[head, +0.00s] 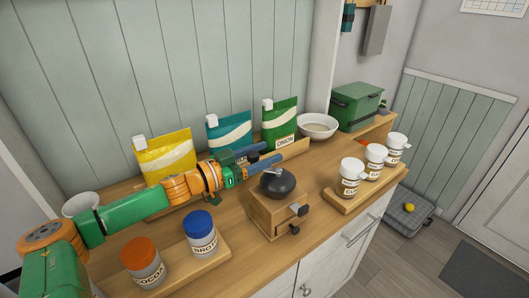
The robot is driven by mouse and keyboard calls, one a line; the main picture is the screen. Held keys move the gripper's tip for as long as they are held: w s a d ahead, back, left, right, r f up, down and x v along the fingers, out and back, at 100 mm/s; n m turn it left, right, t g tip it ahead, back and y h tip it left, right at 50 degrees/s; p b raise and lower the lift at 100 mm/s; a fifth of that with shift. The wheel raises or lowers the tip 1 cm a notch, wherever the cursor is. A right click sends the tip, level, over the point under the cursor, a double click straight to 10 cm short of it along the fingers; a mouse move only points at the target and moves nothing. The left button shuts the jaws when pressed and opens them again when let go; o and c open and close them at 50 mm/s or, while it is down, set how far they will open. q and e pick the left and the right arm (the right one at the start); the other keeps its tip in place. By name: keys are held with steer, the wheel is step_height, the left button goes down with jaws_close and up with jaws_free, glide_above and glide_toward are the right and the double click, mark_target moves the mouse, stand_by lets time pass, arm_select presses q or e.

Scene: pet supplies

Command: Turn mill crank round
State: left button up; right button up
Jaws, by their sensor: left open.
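The mill is a wooden box (275,215) with a black dome (278,184) on top, standing on the counter near its front edge. A short silver crank arm (272,171) shows at the top of the dome and runs back and left towards my gripper. My left gripper (273,152) is open, with its two blue fingers pointing right, just behind and above the dome. A small dark knob (253,157) shows between the fingers; whether they touch it I cannot tell. My right gripper is out of view.
Yellow, teal and green bags (280,122) stand along the back, with a white bowl (317,127) to their right. Jars with orange and blue lids (199,233) stand front left. White-lidded shakers (351,178) stand on a right-hand board. Bare counter surrounds the mill's right side.

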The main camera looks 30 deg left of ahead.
arm_select(q)
steer(key=shift+w, duration=0.1)
jaws_close()
stand_by(0.3)
stand_by(1.2)
